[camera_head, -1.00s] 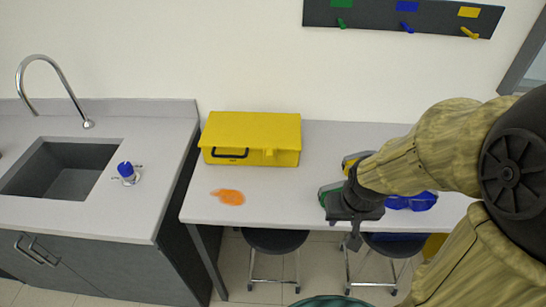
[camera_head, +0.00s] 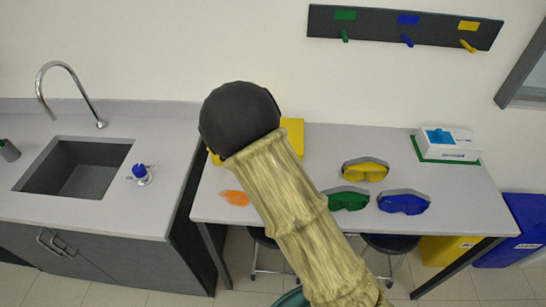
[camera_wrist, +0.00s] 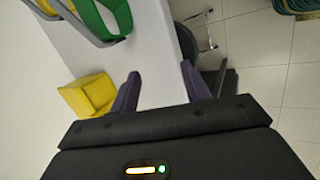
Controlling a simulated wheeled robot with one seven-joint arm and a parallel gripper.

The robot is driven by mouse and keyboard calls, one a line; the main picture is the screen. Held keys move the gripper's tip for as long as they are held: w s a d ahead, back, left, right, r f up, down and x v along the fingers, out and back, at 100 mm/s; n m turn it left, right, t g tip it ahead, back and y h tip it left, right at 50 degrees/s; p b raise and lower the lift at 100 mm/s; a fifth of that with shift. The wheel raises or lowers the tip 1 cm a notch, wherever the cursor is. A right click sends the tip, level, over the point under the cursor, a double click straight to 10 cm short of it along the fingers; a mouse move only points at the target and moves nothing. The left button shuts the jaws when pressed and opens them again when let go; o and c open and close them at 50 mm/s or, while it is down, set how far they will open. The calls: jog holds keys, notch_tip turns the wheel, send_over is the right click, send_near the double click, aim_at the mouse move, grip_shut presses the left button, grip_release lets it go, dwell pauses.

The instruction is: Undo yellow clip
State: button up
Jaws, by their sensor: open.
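The yellow case (camera_head: 294,133) stands on the table at the wall. In the head view my arm covers most of it, and no clip can be made out. A yellow boxy shape, likely the case (camera_wrist: 88,96), shows in the wrist view left of my gripper (camera_wrist: 160,73). My gripper is open, with its two dark fingers apart and nothing between them. The fingers are apart from the yellow shape, over the table and its front edge. In the head view my gripper is hidden behind the arm.
Green goggles (camera_head: 348,200), blue goggles (camera_head: 404,203) and yellow goggles (camera_head: 366,170) lie right of my arm. An orange patch (camera_head: 234,198) lies left on the table (camera_head: 300,180). A white-and-blue box (camera_head: 449,142) stands at right; stools are below.

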jog(key=w+a+r+n+t+y+p, duration=0.2)
jog(key=a+r+n+t+p, duration=0.3)
jog(key=n, duration=1.3)
jog(key=w+a+r+t, duration=0.1)
jog(key=a+r+t, duration=0.1)
jog(key=a+t, duration=0.1)
jog(key=shift+w+a+n+y+p, duration=0.3)
jog(key=shift+w+a+p, duration=0.05)
jog(key=shift+a, duration=0.2)
jog(key=shift+b, duration=0.45)
jog(key=b, duration=0.2)
jog(key=w+b, duration=0.1)
jog(key=b, duration=0.2)
jog(key=shift+w+a+f, duration=0.2)
jog(key=shift+a+f, duration=0.1)
jog(key=shift+f, duration=0.1)
jog(key=shift+w+b, duration=0.1)
jog(key=shift+b, duration=0.35)
jog(key=b, duration=0.2)
jog(key=w+b, duration=0.1)
jog(key=b, duration=0.1)
jog(key=shift+d+f, duration=0.2)
jog(key=shift+f, duration=0.05)
